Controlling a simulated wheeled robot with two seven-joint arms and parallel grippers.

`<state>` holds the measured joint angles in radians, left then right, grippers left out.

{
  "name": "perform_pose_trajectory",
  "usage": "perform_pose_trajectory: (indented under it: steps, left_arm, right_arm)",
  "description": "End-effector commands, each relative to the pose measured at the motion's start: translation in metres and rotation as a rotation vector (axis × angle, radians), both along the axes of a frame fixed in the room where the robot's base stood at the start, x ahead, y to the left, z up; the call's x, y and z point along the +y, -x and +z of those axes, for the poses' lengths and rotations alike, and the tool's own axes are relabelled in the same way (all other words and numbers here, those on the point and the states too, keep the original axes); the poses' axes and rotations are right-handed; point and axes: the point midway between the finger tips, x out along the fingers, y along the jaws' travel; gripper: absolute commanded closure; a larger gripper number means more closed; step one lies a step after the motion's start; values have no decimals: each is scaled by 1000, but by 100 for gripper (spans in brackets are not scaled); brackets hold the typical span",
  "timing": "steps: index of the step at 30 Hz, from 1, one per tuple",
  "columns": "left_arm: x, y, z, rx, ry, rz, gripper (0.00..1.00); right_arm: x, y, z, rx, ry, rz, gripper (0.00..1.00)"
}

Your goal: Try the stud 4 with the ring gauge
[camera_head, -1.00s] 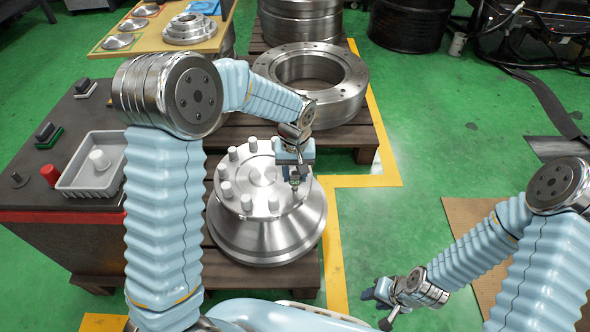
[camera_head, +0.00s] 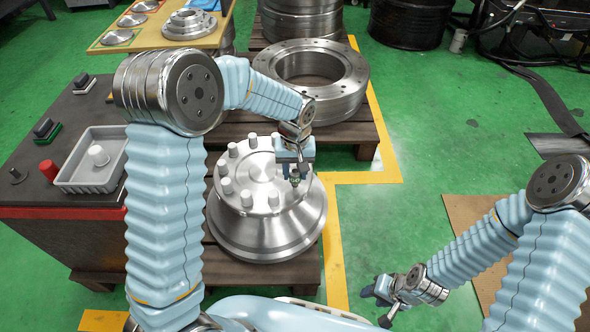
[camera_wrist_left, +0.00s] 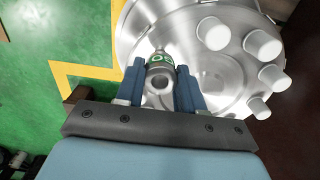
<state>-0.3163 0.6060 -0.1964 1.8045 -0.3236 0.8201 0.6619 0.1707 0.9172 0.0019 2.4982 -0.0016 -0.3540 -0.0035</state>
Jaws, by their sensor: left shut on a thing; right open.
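The hub (camera_head: 262,218) is a round silver casting on a wooden pallet, with several pale upright studs (camera_head: 273,200) in a circle on its top. Which one is stud 4 cannot be read. My left gripper (camera_head: 296,177) is over the right part of the hub's top, shut on the ring gauge (camera_wrist_left: 160,72), a small grey metal piece with a green marking. In the left wrist view the gauge sits between the blue fingers, with other studs to its right. Whether it is around a stud is hidden. My right gripper (camera_head: 376,298) is open and empty, low over the floor.
A grey tray (camera_head: 71,183) with a pale round piece stands on the dark bench at left. A large steel ring (camera_head: 350,95) lies on the pallet behind the hub. A wooden table (camera_head: 150,40) with metal discs is at the back.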

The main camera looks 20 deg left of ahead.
Motion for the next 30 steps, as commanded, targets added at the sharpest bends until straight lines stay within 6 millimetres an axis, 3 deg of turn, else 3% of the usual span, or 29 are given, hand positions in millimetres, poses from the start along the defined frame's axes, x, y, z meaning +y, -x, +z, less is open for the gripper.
perform_pose_trajectory:
  steps: [30]
  left_arm:
    - [0,0,-21,1,0,0,92]
  right_arm:
    - [0,0,-14,0,0,0,57]
